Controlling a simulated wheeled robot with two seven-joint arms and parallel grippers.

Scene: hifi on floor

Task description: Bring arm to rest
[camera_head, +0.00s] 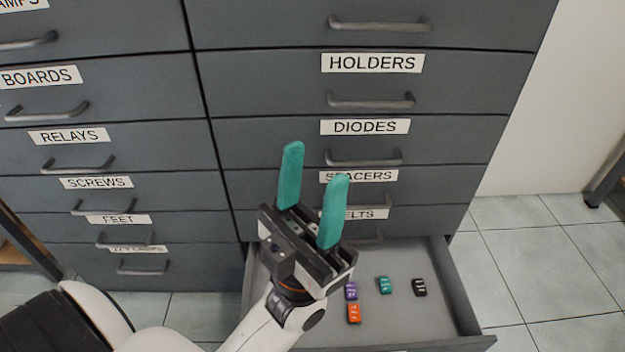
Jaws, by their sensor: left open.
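My left gripper (313,192) has two teal fingers spread apart with nothing between them. It is raised above the open bottom drawer (437,326), in front of the SPACERS and BELTS drawer fronts, and partly covers their labels. My left arm comes up from the bottom left and hides the left part of the open drawer. My right gripper is not in view.
The open drawer holds a purple item (351,291), an orange item (354,313), a teal item (384,285) and a black item (419,287). The grey cabinet's other drawers (360,75) are shut. Tiled floor (545,250) is clear at right.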

